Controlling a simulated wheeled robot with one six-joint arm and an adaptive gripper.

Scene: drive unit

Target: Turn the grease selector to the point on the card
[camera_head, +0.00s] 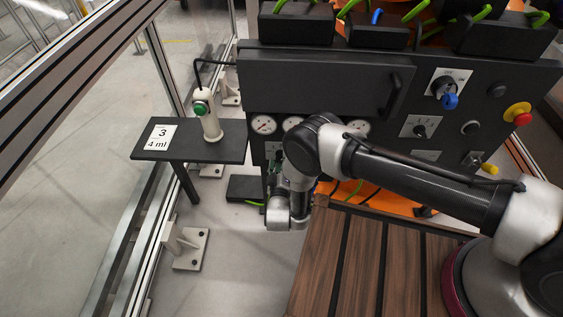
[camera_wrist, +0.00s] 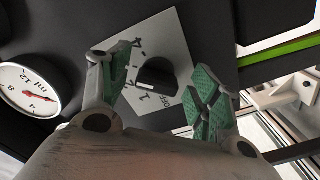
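The card (camera_head: 160,137) lies on a dark side shelf at left in the head view and reads "3" over "4 ml". The grease selector is a black knob (camera_wrist: 157,73) on a light grey plate (camera_wrist: 180,50) in the wrist view. The plate carries number marks and "OFF"; "1" and "OFF" show at the knob's near side. My gripper (camera_wrist: 162,78) is open, with its green-padded fingers on either side of the knob in the picture. I see no contact, and the depth gap is unclear. In the head view my arm hides the selector.
A round gauge (camera_wrist: 29,90) sits left of the selector plate. The dark panel (camera_head: 320,80) also bears a blue-handled switch (camera_head: 447,98), a second knob (camera_head: 421,130) and a red-yellow button (camera_head: 518,113). A post with a green button (camera_head: 201,107) stands on the shelf (camera_head: 226,143).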

